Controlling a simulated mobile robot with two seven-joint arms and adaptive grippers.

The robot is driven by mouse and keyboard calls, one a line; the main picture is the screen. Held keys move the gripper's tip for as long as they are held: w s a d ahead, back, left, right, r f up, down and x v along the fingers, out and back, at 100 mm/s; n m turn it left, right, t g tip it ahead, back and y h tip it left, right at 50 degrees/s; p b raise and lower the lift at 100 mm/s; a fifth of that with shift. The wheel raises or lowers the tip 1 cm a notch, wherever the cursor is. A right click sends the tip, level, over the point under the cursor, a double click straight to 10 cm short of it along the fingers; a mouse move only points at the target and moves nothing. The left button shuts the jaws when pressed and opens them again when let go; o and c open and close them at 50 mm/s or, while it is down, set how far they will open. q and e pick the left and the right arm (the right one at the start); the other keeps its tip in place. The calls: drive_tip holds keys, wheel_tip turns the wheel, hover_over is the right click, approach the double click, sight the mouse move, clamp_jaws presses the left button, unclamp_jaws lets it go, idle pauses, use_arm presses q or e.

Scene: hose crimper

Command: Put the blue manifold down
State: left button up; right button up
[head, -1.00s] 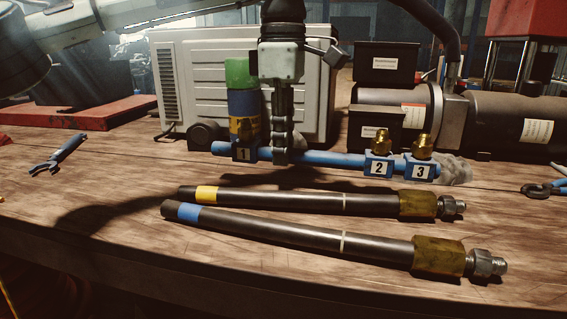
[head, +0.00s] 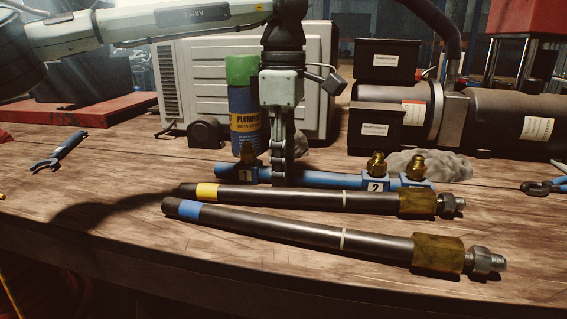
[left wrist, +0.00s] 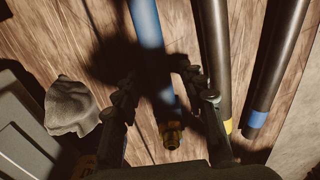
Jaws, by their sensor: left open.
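The blue manifold (head: 320,179) lies on the wooden bench just behind the yellow-banded hose. Its blocks numbered 1 and 2 show, with brass fittings pointing up; the third block is partly hidden behind the hose's collar. My left gripper (head: 281,178) points down over the manifold's bar near block 1, its fingertips low by the bench. In the left wrist view the fingers (left wrist: 157,80) are open, one on each side of the blue bar (left wrist: 148,25), with gaps beside it. My right gripper is not in view.
The yellow-banded hose (head: 300,198) and the blue-banded hose (head: 320,234) lie in front of the manifold. A spray can (head: 245,125), a grey case (head: 205,90) and a grey rag (head: 430,165) are behind it.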

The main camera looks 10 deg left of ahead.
use_arm(q)
drive_tip(key=shift+r, duration=0.15)
wheel_tip(320, 180, up, 12)
idle(0.3)
